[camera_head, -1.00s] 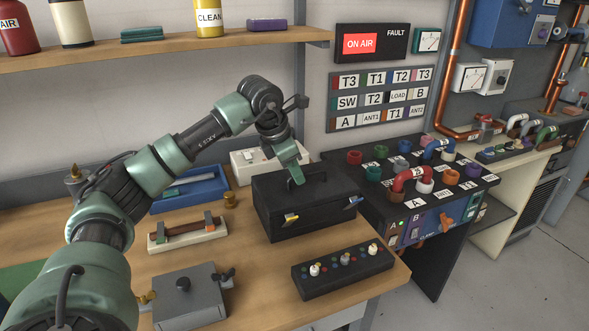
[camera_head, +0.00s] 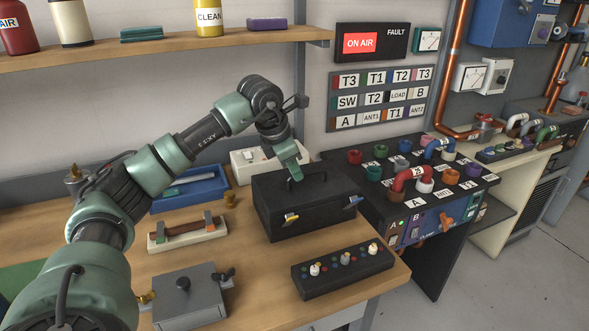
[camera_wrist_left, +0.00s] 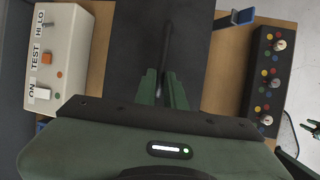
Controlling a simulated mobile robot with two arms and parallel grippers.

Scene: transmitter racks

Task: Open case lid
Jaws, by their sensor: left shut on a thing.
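The black case (camera_head: 312,218) stands on the wooden bench with its lid down. My left gripper (camera_head: 294,178) reaches down onto the top of the lid and is shut on the lid's handle. In the left wrist view the green fingers (camera_wrist_left: 164,92) sit on either side of the dark handle (camera_wrist_left: 166,50). A latch with a yellow tab (camera_head: 291,217) and a latch with a blue tab (camera_head: 354,201) stick out from the front of the case. The fingers hide part of the handle.
A knob box (camera_head: 343,268) lies in front of the case, and a white switch box (camera_head: 246,165) stands behind it. A blue tray (camera_head: 205,190), a fuse holder (camera_head: 188,234) and a grey box (camera_head: 187,302) are to the left. A patch panel (camera_head: 455,190) stands close on the right.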

